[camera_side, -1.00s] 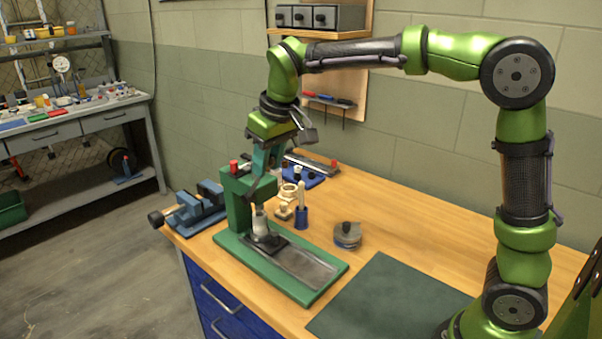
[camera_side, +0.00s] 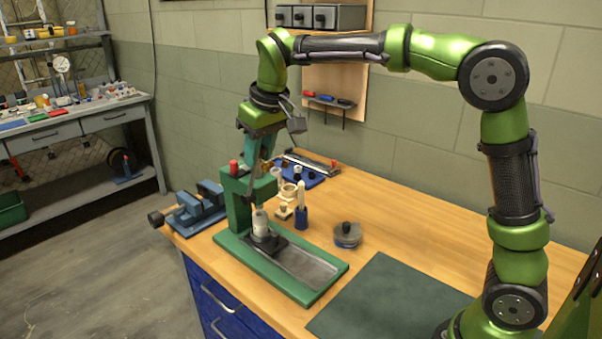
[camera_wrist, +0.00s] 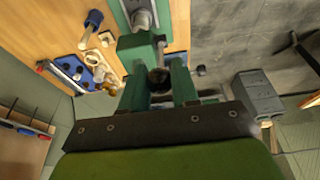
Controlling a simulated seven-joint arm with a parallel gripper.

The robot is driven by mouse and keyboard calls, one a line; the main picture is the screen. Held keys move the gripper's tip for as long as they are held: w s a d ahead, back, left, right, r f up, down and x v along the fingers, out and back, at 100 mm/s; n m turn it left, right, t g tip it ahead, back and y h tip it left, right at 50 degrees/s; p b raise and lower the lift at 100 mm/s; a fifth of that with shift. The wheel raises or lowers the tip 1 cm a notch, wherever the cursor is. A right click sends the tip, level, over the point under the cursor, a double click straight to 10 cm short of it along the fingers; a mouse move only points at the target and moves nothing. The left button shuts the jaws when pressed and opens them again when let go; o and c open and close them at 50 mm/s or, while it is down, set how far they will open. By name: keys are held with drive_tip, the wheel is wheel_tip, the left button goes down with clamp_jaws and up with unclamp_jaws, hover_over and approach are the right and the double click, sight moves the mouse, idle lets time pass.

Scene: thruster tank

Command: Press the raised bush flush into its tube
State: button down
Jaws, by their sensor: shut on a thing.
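The green press (camera_side: 238,208) stands at the left end of the wooden bench. A pale cylindrical piece (camera_side: 260,222) stands upright on the press's dark block, below the press head. At this size I cannot tell the tube from the bush, nor how far the bush stands up. My gripper (camera_side: 257,168) is at the top of the press and shut on the dark press lever (camera_side: 250,187). In the wrist view the lever's dark round end (camera_wrist: 160,77) sits between my two green fingers. The green press head (camera_wrist: 138,48) lies just beyond it.
A blue holder with a pale handle (camera_side: 301,218) and a round grey lidded piece (camera_side: 347,234) stand right of the press. A blue vise (camera_side: 200,205) is left of it. A dark green mat (camera_side: 390,300) lies clear at the front right.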

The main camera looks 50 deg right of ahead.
drive_tip(key=shift+w+r, duration=0.15)
drive_tip(key=shift+w, duration=0.5)
drive_tip(key=shift+w+r, duration=0.15)
drive_tip(key=shift+w, duration=0.5)
drive_tip(key=c, duration=0.8)
unclamp_jaws()
drive_tip(key=shift+c, duration=0.2)
wheel_tip(320, 180, up, 7)
